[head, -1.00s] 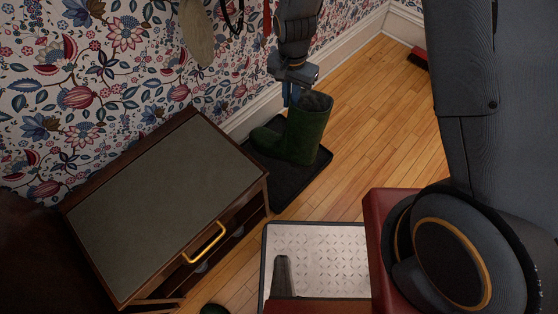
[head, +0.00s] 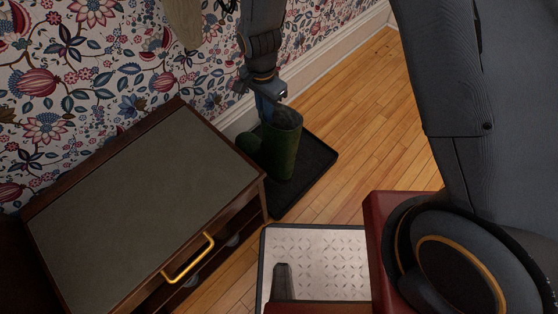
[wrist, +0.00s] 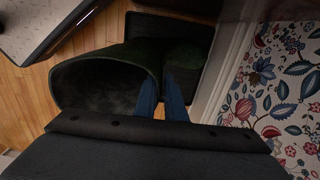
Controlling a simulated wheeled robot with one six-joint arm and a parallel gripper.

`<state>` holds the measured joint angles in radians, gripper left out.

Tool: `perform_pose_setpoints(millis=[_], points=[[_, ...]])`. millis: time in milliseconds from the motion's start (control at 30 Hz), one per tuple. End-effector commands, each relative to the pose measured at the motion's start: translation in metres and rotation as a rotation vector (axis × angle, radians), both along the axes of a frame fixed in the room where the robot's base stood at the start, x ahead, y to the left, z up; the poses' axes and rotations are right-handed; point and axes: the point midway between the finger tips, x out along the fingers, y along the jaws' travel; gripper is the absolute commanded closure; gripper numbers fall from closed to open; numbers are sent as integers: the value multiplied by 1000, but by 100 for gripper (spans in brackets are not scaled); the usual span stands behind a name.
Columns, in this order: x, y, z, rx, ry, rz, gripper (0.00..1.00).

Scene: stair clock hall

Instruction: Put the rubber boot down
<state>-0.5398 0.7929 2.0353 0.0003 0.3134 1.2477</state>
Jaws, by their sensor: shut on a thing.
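The rubber boot (head: 283,146) is dark green and upright, with its open top facing up. It is over the black tray (head: 310,172) on the floor by the wall; I cannot tell whether its sole touches the tray. My gripper (head: 271,108) is at the boot's top rim, shut on it. In the wrist view the boot (wrist: 105,84) shows its wide opening, and the blue fingers of my gripper (wrist: 161,100) are at its rim. The toe points toward the wall and is partly hidden behind the shaft and the cabinet.
A wooden cabinet (head: 140,187) with a grey-green top and brass handle stands left of the tray, close to the boot. Floral wallpaper and a white skirting board (head: 318,79) are behind. Wooden floor (head: 375,130) is clear to the right.

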Motion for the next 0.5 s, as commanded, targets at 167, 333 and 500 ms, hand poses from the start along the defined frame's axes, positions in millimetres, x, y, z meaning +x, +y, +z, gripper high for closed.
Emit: perform_pose_setpoints(millis=[167,333,500], points=[[0,8,-11,2,-1,-17,100],[-2,11,-22,0,0,-24,100],[-2,11,-51,-1,1,-23,100]])
